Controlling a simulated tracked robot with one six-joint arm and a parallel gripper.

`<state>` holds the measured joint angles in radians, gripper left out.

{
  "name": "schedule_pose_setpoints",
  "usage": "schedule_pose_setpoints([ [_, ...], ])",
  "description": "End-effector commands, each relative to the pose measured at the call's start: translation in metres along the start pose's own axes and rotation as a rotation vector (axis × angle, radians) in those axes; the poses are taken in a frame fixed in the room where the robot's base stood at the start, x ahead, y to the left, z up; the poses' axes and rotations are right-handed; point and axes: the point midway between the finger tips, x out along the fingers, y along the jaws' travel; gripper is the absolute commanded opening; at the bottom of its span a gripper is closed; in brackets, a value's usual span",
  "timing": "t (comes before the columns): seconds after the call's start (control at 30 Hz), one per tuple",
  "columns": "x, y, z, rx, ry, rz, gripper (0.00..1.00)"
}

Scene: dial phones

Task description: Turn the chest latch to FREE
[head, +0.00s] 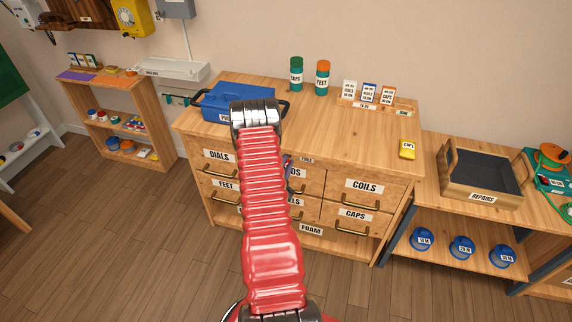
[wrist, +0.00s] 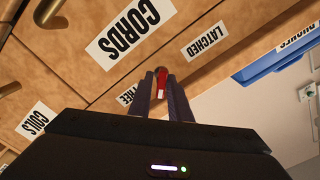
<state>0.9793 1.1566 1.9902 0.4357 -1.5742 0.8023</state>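The latch (wrist: 161,79), a small red piece with a dark end, shows in the wrist view on the wooden chest front. My gripper (wrist: 161,84) has one dark finger on each side of it; whether they press on it is not clear. The LATCHED label (wrist: 219,38) is above and right of the latch. The FREE label (wrist: 127,95) is to its lower left, partly hidden by a finger. The FREE label (head: 306,160) shows there.
The CORDS label (wrist: 124,28) and drawer handles are close by in the wrist view. On the chest top are a blue box (head: 225,105), two bottles, a card stand and a yellow CAPS box (head: 407,149). A REPAIRS tray (head: 482,197) is on the right bench.

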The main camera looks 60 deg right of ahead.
Motion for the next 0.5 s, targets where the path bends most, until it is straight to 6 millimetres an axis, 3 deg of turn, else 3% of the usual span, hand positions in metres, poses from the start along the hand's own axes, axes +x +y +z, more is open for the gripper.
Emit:
schedule_pose_setpoints([
  [0.17,-0.016,0.0,0.001,0.0,-0.003,0.0,0.17],
  [0.5,-0.073,0.0,0.002,-0.002,-0.004,0.0,0.17],
])
